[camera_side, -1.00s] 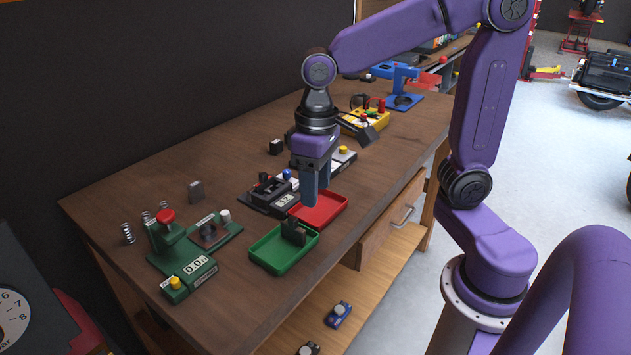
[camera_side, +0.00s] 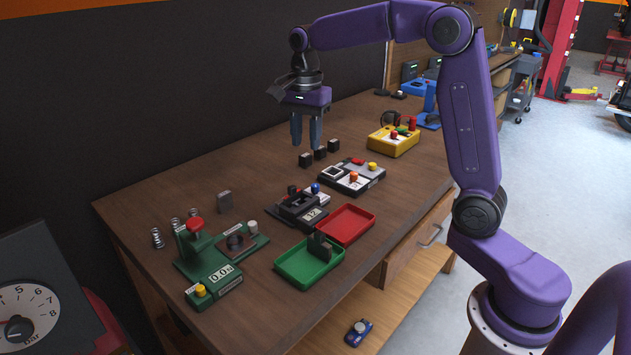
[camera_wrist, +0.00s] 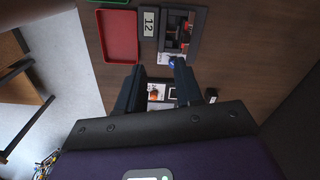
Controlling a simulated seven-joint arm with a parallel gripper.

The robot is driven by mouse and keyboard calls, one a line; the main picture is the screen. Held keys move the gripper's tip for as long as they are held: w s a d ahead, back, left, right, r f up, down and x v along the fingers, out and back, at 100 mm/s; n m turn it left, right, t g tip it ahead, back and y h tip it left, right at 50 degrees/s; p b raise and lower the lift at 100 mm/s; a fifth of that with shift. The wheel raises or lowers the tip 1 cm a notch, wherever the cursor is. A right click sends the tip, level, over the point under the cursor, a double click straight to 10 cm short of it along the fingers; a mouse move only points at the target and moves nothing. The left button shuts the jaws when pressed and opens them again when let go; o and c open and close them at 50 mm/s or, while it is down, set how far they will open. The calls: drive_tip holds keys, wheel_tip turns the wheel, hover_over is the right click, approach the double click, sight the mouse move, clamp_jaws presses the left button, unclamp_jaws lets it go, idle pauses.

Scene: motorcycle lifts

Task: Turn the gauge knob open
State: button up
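A dark gauge box (camera_side: 45,260) stands at the lower left of the side view, partly cut off by the frame edge. Its white dial (camera_side: 40,303) carries numbers and the word "bar". A dark round knob (camera_side: 18,330) sits at the dial's centre; its exact setting is hard to read. My gripper (camera_side: 306,147) is far to the right of the gauge, above the back of the bench, with fingers pointing down. In the wrist view, its two fingers (camera_wrist: 158,82) are apart with nothing between them. The gauge is not in the wrist view.
The wooden bench (camera_side: 150,215) lies between my gripper and the gauge. On it are a green press-like device (camera_side: 208,262), springs (camera_side: 157,238), a green tray (camera_side: 290,270), a red tray (camera_side: 345,224) and small black blocks (camera_side: 320,153). A dark wall runs behind.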

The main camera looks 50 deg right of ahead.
sight(315, 185)
drive_tip(key=w+d+m, duration=0.4)
drive_tip(key=d+m, duration=0.4)
drive_tip(key=shift+n, duration=0.3)
drive_tip(key=f, duration=1.6)
drive_tip(key=shift+a+f, duration=0.2)
drive_tip(key=shift+f, duration=0.1)
clamp_jaws()
